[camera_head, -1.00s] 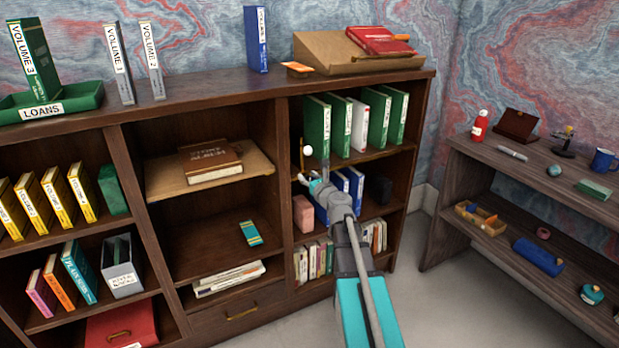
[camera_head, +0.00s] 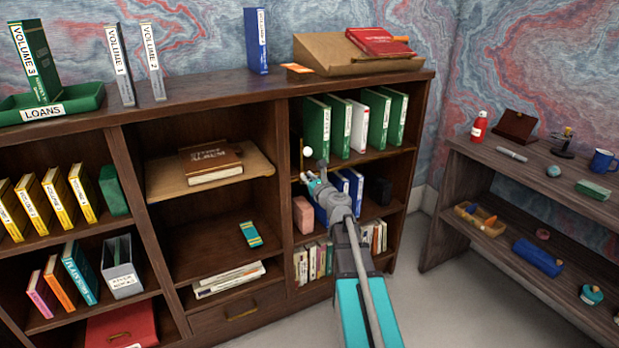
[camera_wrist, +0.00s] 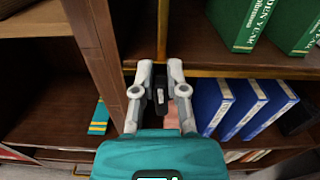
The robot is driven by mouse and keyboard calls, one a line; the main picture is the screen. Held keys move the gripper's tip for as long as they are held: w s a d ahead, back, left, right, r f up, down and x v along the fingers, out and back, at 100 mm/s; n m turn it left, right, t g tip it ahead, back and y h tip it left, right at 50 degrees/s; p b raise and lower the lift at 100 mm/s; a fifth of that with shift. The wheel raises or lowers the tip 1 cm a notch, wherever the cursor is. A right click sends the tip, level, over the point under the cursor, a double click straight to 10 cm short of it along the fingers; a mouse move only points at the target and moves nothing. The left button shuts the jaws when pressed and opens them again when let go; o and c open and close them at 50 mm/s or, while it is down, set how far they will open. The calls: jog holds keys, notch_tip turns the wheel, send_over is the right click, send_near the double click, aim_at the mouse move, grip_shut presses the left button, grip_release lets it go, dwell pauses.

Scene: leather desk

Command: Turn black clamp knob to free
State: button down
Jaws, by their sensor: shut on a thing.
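The black clamp knob (camera_wrist: 160,97) shows in the wrist view as a small upright black piece with a pale mark, between my two grey fingers. In the head view my gripper (camera_head: 310,180) is at the front of the right bay, by the upright. The knob cannot be made out there.
Green binders (camera_head: 316,130) stand on the shelf above, and blue binders (camera_wrist: 243,108) stand right of my gripper. A pink block (camera_head: 303,214) is below it. The floor right of the bookcase is clear.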

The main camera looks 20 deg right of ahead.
jog(key=n, duration=0.4)
jog(key=a+f+n, duration=0.1)
jog(key=n, duration=0.3)
jog(key=n+b, duration=0.1)
jog(key=n, duration=0.2)
jog(key=shift+a+f+n, duration=0.3)
jog(key=shift+n, duration=0.1)
jog(key=n, duration=0.4)
jog(key=shift+a+f+b, duration=0.1)
jog(key=shift+f+b, duration=0.2)
jog(key=shift+b, duration=0.1)
jog(key=shift+n, duration=0.4)
jog(key=c, duration=0.7)
grip_release()
jog(key=shift+o, duration=0.2)
jog(key=shift+s, duration=0.1)
